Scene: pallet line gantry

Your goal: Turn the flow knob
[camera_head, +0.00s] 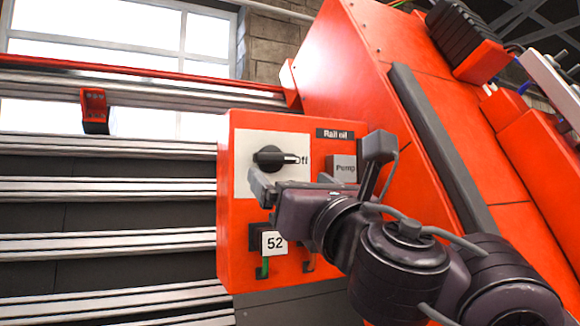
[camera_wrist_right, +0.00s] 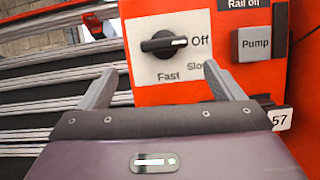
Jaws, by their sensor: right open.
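The flow knob is a black rotary knob (camera_head: 270,157) with a white pointer line, on a white plate on the orange control box. In the wrist view the knob (camera_wrist_right: 163,43) has its white line pointing right, toward the word "Off"; "Slow" and "Fast" are printed below it. My right gripper (camera_wrist_right: 162,81) is open and empty, its two fingers spread below and to either side of the knob, apart from it. In the head view the right gripper (camera_head: 293,181) is just below and right of the knob and hides part of the plate. My left gripper is not in view.
The orange box (camera_head: 240,214) is labelled "Rail oil" and carries a grey "Pump" button (camera_wrist_right: 256,44) right of the knob. Silver rails (camera_head: 100,188) run left of the box; a large orange housing (camera_head: 355,75) rises behind.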

